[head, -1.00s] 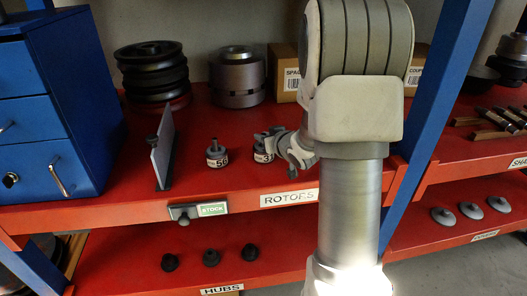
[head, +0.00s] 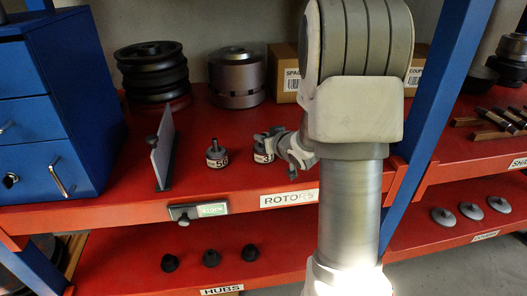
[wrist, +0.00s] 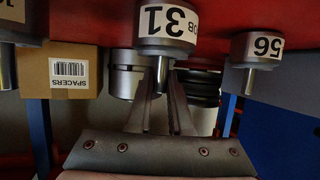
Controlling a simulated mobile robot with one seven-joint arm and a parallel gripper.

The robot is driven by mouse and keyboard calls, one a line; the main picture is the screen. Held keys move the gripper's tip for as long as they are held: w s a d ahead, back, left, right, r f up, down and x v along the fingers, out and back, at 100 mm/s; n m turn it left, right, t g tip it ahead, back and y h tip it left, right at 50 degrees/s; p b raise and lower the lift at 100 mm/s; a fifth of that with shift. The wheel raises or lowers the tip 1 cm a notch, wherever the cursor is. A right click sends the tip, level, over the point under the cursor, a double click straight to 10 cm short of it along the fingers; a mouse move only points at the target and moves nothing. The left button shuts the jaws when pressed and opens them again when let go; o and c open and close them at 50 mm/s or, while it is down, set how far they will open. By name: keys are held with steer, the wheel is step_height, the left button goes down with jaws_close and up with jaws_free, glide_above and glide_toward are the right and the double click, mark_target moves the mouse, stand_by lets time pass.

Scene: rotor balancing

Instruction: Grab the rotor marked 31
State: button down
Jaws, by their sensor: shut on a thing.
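The rotor marked 31 (wrist: 165,43) is a grey disc with a white number label and a thin metal shaft. In the wrist view, which is upside down, it is at the top centre against the red shelf. My gripper (wrist: 161,82) is shut on its shaft, one finger on each side. In the head view my gripper (head: 272,141) is at this rotor (head: 262,154), partly covering it and its label. The rotor appears upright on the shelf.
The rotor marked 56 (head: 216,157) stands close by to the left; it also shows in the wrist view (wrist: 256,62). Another rotor (wrist: 10,30) is at the wrist view's left edge. A grey upright plate (head: 162,150), blue drawers (head: 45,110) and a spacers box (head: 288,85) stand around.

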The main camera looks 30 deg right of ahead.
steer(key=shift+w+r, duration=0.1)
steer(key=shift+r, duration=0.15)
